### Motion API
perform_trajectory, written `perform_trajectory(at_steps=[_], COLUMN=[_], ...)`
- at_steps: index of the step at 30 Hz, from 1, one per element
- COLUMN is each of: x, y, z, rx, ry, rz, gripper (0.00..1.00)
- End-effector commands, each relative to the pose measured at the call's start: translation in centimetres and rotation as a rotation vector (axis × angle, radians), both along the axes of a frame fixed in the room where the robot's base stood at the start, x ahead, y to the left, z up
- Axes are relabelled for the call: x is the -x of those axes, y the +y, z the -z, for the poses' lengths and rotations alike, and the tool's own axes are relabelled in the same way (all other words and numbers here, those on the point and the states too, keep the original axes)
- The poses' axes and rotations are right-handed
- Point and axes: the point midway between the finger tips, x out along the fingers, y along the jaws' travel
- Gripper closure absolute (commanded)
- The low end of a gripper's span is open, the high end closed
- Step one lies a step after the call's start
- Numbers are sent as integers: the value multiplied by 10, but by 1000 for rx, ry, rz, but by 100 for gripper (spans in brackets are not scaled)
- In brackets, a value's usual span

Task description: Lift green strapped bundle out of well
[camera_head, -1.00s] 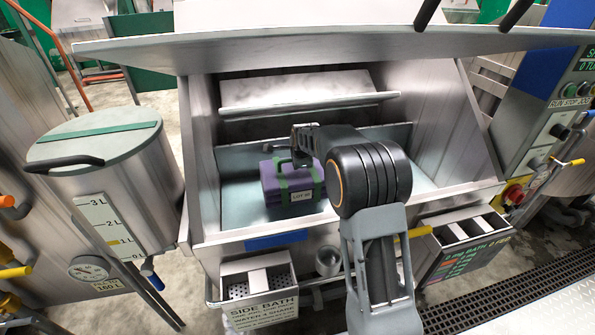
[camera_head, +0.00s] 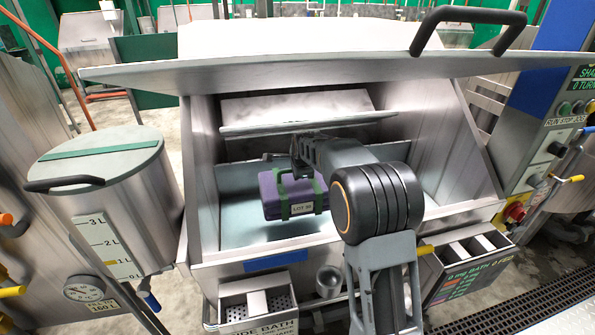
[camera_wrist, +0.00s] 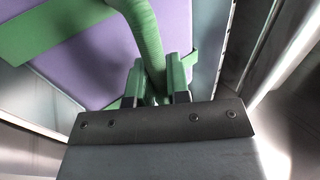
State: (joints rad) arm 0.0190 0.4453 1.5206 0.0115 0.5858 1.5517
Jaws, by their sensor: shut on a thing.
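A purple bundle (camera_head: 291,197) with green straps and a "LOT" label hangs inside the open metal well (camera_head: 240,240), above its pale blue floor. In the wrist view the bundle (camera_wrist: 105,55) fills the upper left, and its green strap handle (camera_wrist: 146,45) runs between the fingers. My gripper (camera_wrist: 157,88) is shut on this green handle. In the head view my gripper (camera_head: 300,160) is at the top of the bundle, with its fingertips partly hidden by the arm.
A lid (camera_head: 330,72) with a black handle stands raised over the well. A baffle plate (camera_head: 305,112) crosses the well's back. A lidded drum (camera_head: 115,200) stands left, a side bath box (camera_head: 260,300) in front, and a control panel (camera_head: 560,140) right.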

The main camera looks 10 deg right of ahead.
Motion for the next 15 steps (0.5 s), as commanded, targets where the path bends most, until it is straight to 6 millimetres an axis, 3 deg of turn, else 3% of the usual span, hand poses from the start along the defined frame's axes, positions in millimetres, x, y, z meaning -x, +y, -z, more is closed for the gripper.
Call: perform_trajectory(at_steps=[15], x=[23], y=[0], z=[-2], rx=[0], ry=[-7], rz=[0], gripper=[100])
